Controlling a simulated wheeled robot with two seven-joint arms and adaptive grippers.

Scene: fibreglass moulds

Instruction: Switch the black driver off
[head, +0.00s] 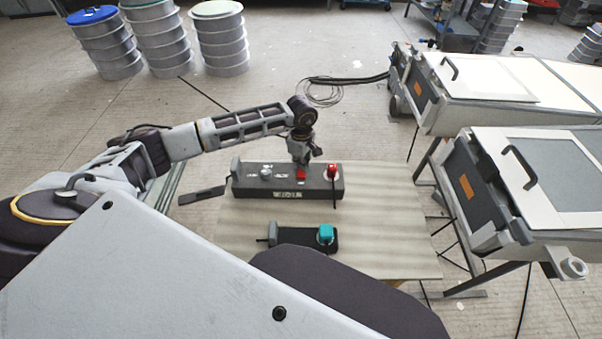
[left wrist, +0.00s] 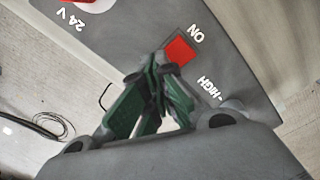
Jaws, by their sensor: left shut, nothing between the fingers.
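The black driver (head: 262,190), a long dark box, lies on the table. Its top has a grey knob (head: 266,172), a red switch (head: 300,174) and a red plug (head: 332,170) at its right end. My left gripper (head: 302,160) is shut and empty, pointing down just over the red switch. In the left wrist view, the closed green fingertips (left wrist: 160,68) are at the edge of the red switch (left wrist: 180,50), beside the white "ON" lettering. I cannot tell whether they touch it. The switch's tilt is unclear. My right gripper is not in view.
A smaller black device with a teal block (head: 326,234) lies nearer on the table (head: 390,225). Large white-topped moulds (head: 540,180) stand to the right. Stacked drums (head: 220,40) stand at the back left. A cable (head: 345,80) lies on the floor behind.

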